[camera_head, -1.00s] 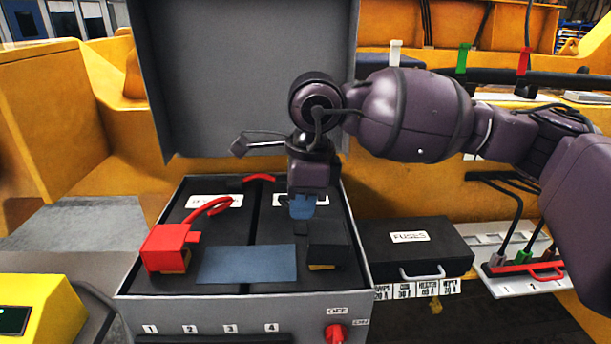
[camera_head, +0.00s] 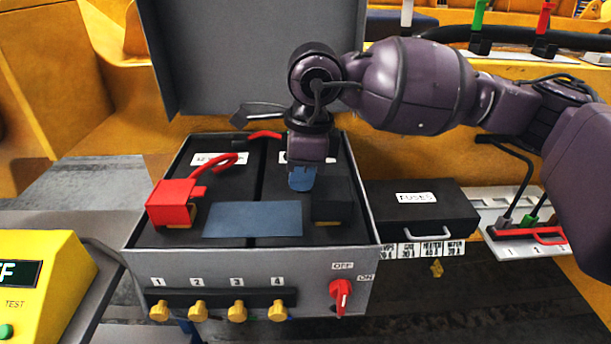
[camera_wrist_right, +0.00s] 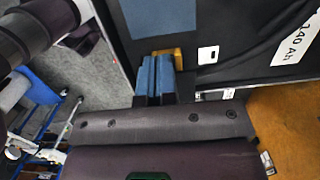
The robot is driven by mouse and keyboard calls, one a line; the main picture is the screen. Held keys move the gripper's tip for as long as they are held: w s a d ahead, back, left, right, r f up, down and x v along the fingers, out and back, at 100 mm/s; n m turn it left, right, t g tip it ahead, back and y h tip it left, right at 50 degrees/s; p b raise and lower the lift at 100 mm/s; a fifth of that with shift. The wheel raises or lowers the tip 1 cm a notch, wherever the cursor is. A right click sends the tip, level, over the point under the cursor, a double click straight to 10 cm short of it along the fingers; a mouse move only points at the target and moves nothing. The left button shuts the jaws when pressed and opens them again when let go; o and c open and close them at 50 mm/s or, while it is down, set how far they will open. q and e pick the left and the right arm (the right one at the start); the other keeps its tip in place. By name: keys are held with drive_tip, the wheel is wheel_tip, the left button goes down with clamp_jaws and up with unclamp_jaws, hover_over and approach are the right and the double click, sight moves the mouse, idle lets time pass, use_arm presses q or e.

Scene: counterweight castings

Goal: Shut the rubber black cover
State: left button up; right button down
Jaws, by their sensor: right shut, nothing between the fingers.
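The black rubber cover (camera_head: 333,199) is a dark boot at the front right of the right battery, inside the open grey box. A brass terminal (camera_head: 326,224) shows at its front lower edge, so it does not fully hide the metal. My right gripper (camera_head: 301,182) has blue fingers, shut and empty, pointing down just behind and left of the cover. I cannot tell whether they touch it. In the right wrist view the shut fingers (camera_wrist_right: 156,74) are beside the brass terminal (camera_wrist_right: 172,55); the cover does not stand out there from the dark battery. My left gripper is not in view.
A red cover (camera_head: 175,203) with a red cable stands on the left battery. A blue-grey panel (camera_head: 253,219) lies between the covers. The box's lid (camera_head: 250,60) stands open behind. A black fuse case (camera_head: 420,209) is right of the box; a yellow tester (camera_head: 42,285) is left.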

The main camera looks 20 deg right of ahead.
drive_tip(key=shift+a+f, duration=0.15)
drive_tip(key=shift+f, duration=0.2)
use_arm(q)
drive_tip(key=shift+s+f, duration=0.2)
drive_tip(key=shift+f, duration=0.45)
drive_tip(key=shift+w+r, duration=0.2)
use_arm(e)
drive_tip(key=shift+r, duration=0.2)
